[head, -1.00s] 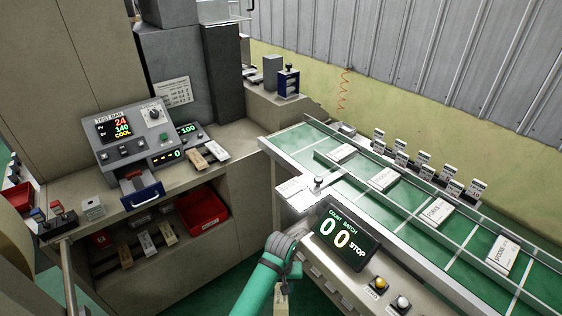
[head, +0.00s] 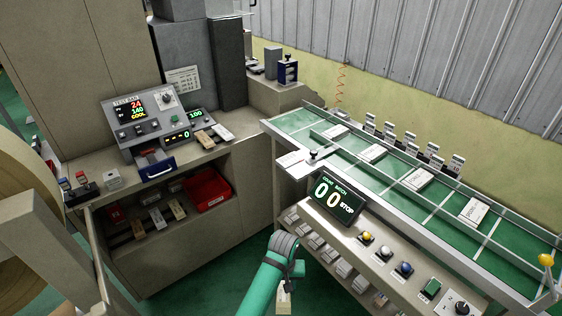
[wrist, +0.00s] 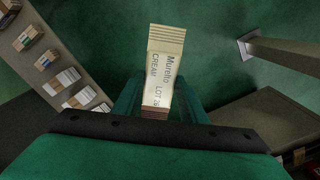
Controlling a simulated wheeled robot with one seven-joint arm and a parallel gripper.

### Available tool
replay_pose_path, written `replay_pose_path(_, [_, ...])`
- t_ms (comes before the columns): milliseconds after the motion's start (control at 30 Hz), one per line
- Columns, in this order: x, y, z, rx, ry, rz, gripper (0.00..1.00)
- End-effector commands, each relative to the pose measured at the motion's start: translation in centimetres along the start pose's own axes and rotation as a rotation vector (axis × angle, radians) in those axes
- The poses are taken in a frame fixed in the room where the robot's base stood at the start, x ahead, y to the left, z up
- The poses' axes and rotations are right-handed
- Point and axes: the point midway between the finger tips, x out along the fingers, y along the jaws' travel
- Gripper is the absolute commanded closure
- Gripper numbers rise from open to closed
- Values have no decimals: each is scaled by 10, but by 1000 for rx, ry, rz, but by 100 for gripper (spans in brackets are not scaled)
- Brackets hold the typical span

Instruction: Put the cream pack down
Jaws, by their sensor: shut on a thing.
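The cream pack (wrist: 163,70) is a pale cream wrapper with the words "Murello CREAM LOT 26" on it. It sticks out from between the fingers of my gripper (wrist: 158,104), which is shut on it. In the head view, my gripper (head: 287,278) is low in the middle, in front of the conveyor console, and the lower end of the cream pack (head: 284,297) shows beneath it. Green floor is behind the pack in the wrist view, and it touches no surface that I can see.
A bench with a test bar unit (head: 146,118), a red bin (head: 208,188) and small packs on its lower shelf is at left. The green conveyor (head: 385,180) carries white packs at right. A counter display (head: 336,193) reads 00 STOP. Open green floor lies between.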

Motion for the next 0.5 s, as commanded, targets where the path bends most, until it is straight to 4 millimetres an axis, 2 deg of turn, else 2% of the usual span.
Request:
replay_pose_path(267, [13, 8, 6, 3, -3, 4, 86])
replay_pose_path(500, [39, 4, 28, -6, -6, 5, 86])
